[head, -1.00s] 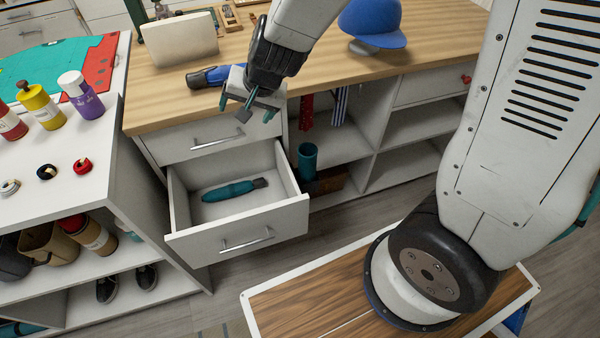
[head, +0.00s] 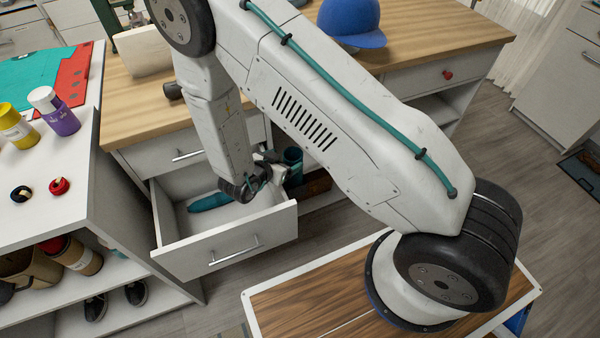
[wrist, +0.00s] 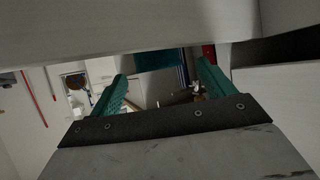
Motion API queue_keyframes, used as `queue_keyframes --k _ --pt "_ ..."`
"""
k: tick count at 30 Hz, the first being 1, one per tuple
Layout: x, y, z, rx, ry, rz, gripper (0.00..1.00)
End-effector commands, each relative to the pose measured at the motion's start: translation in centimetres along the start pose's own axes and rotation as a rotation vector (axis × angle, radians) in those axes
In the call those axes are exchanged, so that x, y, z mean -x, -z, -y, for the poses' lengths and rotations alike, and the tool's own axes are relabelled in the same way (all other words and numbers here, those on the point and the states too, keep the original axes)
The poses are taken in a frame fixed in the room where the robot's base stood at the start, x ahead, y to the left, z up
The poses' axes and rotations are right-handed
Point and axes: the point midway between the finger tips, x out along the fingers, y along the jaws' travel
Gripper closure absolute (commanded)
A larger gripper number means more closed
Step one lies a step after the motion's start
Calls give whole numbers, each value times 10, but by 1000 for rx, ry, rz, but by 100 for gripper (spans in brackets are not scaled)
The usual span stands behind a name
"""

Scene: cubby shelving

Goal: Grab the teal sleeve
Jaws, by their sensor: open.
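The teal sleeve (head: 293,158) is an open, upright tube in the cubby just right of the open drawer. In the head view its lower part is partly hidden behind my gripper (head: 278,172). In the wrist view a teal surface (wrist: 160,60), which looks like the sleeve, shows ahead between and beyond the fingertips. My gripper (wrist: 162,74) is open with nothing between its teal fingers. It is in front of the cubby, near the drawer's right side; I cannot tell the exact gap to the sleeve.
The pulled-out drawer (head: 225,247) holds a teal-handled tool (head: 208,202), with my forearm above it. A brown box (head: 315,183) sits in the cubby by the sleeve. The wooden counter (head: 420,45) carries a blue cap (head: 350,22). A white shelf unit (head: 125,175) stands left.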

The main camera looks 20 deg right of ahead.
Motion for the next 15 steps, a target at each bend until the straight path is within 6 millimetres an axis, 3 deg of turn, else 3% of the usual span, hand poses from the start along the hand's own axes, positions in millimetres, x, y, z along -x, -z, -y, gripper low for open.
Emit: queue_keyframes --k 15 --pt "-67 1 -4 0 -2 2 19"
